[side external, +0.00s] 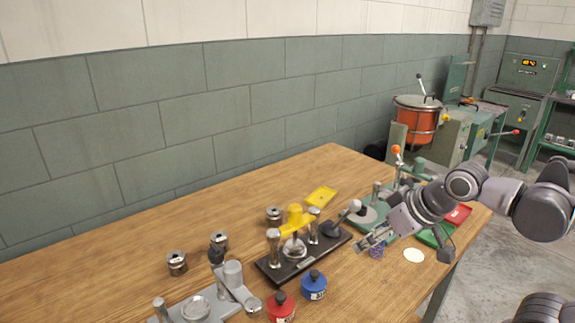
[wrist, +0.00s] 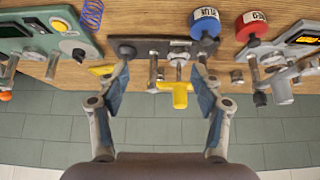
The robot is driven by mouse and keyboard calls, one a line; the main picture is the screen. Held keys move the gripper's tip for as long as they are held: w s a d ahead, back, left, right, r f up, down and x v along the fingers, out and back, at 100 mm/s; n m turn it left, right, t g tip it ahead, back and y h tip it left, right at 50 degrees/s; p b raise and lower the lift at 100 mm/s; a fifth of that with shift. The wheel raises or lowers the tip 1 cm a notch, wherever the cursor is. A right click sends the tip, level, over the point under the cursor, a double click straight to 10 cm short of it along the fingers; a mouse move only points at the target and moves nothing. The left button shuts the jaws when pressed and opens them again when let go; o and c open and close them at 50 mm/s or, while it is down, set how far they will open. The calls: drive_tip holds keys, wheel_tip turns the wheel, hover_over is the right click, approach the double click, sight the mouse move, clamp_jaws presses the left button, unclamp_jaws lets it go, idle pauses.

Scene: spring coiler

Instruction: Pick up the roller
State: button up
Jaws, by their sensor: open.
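Small steel cylinders that look like rollers stand on the wooden table in the side view: one at the left (side external: 177,262), one beside it (side external: 219,240), and one behind the black-based device (side external: 274,215). I cannot tell which is the task's roller. A small metal cylinder (wrist: 237,76) shows in the wrist view, right of my fingers. My gripper (wrist: 162,92) is open and empty, with its fingers wide apart on either side of the device's yellow handle (wrist: 180,96) in the picture. In the side view my gripper (side external: 372,239) is right of the device, apart from the cylinders.
The black-based device (side external: 283,267) carries metal posts and a yellow top. Blue (side external: 314,285) and red (side external: 281,307) canisters stand before it. A grey machine (side external: 198,308) is at left, a green one (side external: 375,213) near my gripper. A purple spring (wrist: 92,14) lies nearby. The table's back left is clear.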

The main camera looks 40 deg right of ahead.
drive_tip(key=w+r+m+g, duration=0.1)
drive_tip(key=w+r, duration=0.4)
drive_tip(key=w, duration=0.3)
drive_tip(key=w+r+g, duration=0.1)
drive_tip(key=w+r, duration=0.3)
drive_tip(key=w, duration=0.5)
drive_tip(key=g, duration=0.2)
hover_over(274, 212)
drive_tip(key=s, duration=0.3)
wheel_tip(274, 212, down, 6)
drive_tip(key=shift+m+h, duration=0.3)
drive_tip(key=shift+m, duration=0.1)
drive_tip(key=x, duration=1.6)
drive_tip(key=shift+s+a+f, duration=0.15)
drive_tip(key=shift+s, duration=0.2)
clamp_jaws()
